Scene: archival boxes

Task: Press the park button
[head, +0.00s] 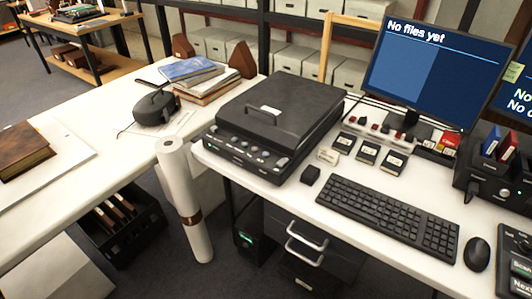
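A black flatbed scanner (275,112) with its lid shut sits at the left of the white desk. Its sloped front panel (240,153) carries several small buttons and a green light. Their labels are too small to read, so I cannot tell which one, if any, is the park button. A dark control pad (514,262) with large labelled keys is cut off at the right edge; one key seems to read "Next". Neither of my grippers is in view.
A monitor (425,75) reads "No files yet". A keyboard (388,214), a mouse (477,254) and a small black block (310,175) lie on the desk. A pale roll (184,205) stands upright in the gap beside the left table (90,165). A drive dock (492,180) stands right.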

